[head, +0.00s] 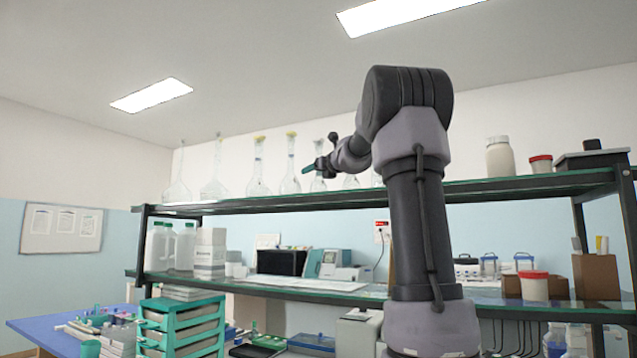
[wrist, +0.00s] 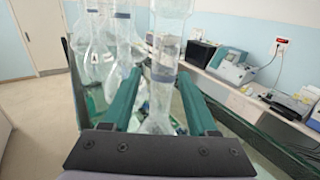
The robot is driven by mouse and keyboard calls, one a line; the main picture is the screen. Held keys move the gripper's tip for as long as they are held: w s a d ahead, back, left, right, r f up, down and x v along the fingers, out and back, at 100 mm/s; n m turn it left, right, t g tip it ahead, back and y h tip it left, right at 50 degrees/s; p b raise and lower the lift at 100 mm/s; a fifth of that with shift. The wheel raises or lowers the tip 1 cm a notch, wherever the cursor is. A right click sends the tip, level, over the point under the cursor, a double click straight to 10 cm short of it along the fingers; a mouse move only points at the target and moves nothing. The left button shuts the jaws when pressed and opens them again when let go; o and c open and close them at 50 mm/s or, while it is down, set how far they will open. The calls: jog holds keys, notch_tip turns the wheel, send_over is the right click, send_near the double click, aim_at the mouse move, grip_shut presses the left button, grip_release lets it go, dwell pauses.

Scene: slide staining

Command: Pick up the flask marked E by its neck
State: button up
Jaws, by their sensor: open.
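Several clear glass flasks with tall necks stand in a row on the upper shelf (head: 480,187) in the head view. My gripper (head: 308,169) is at the height of these flasks, next to one flask (head: 319,184) that it partly covers. In the wrist view my gripper (wrist: 159,74) is open, its two green fingers pointing forward. A clear flask (wrist: 163,62) shows between the fingers, with a visible gap at its left; I cannot tell its depth or whether a finger touches it. No letter E is readable, so I cannot tell which flask is marked E.
Other flasks (wrist: 101,45) stand close by at the left in the wrist view. A white jar (head: 500,156) and a red-lidded tub (head: 541,164) stand at the right of the upper shelf. Instruments (head: 337,266) stand on the lower shelf.

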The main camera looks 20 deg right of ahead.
grip_shut()
jog(key=shift+r, duration=0.1)
